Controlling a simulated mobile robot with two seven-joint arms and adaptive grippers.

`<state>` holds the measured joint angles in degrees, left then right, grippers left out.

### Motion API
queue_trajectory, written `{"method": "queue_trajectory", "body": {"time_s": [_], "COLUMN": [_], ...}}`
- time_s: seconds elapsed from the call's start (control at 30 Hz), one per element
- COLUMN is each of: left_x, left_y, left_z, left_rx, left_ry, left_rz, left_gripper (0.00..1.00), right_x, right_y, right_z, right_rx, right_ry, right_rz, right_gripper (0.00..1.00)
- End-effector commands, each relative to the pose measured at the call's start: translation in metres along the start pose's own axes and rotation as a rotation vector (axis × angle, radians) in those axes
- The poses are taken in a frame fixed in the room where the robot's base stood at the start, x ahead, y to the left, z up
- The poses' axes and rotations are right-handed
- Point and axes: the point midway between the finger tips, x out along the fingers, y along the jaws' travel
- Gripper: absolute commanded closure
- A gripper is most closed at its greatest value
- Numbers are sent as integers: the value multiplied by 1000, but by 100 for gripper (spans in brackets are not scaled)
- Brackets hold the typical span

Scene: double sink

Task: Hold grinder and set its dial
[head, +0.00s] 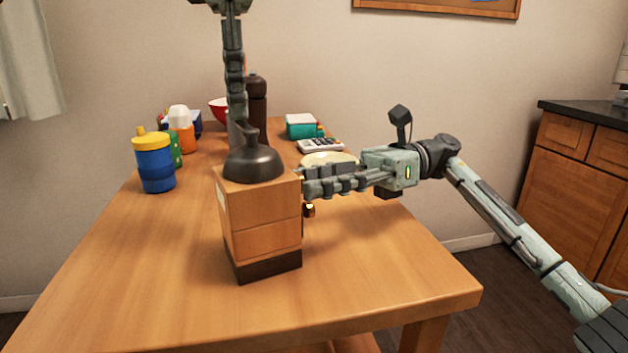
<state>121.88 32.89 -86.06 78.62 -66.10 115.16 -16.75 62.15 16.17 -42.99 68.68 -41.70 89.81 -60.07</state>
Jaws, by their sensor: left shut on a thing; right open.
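The grinder (262,215) stands upright near the middle of the table, a wooden box with a dark base and a black domed top (255,165) with a narrow neck. My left gripper (238,138) reaches down from above and is shut on the grinder at its top; its fingertips are partly hidden behind the black dome and neck. My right gripper (305,186) comes in from the right, open, with its fingertips close beside the grinder's right side. A small brass-coloured knob (309,209) shows just below those fingers. Whether they touch the grinder or the dial, I cannot tell.
A blue cup with a yellow lid (155,162) stands at the left edge. Behind are a dark mill (257,100), a red bowl (217,110), a teal box (300,126), a calculator-like device (321,146) and a pale dish (330,158). The front of the wooden table (160,290) is clear.

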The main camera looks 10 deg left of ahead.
Motion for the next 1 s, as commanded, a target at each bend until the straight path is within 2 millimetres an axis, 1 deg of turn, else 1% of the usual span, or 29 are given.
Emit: {"method": "queue_trajectory", "body": {"time_s": [0.17,0.53,0.67,0.83,1.0], "left_x": [0,0,0,0,0], "left_y": [0,0,0,0,0], "left_z": [0,0,0,0,0], "left_rx": [0,0,0,0,0], "left_ry": [-1,-1,-1,-1,-1], "left_rz": [1,0,0,0,0], "left_gripper": [100,100,100,100,100], "right_x": [0,0,0,0,0], "right_y": [0,0,0,0,0], "right_z": [0,0,0,0,1], "right_rx": [0,0,20,126,139], "right_ry": [0,0,1,3,3], "right_rz": [1,1,1,0,0], "right_gripper": [54,100,100,100,100]}}
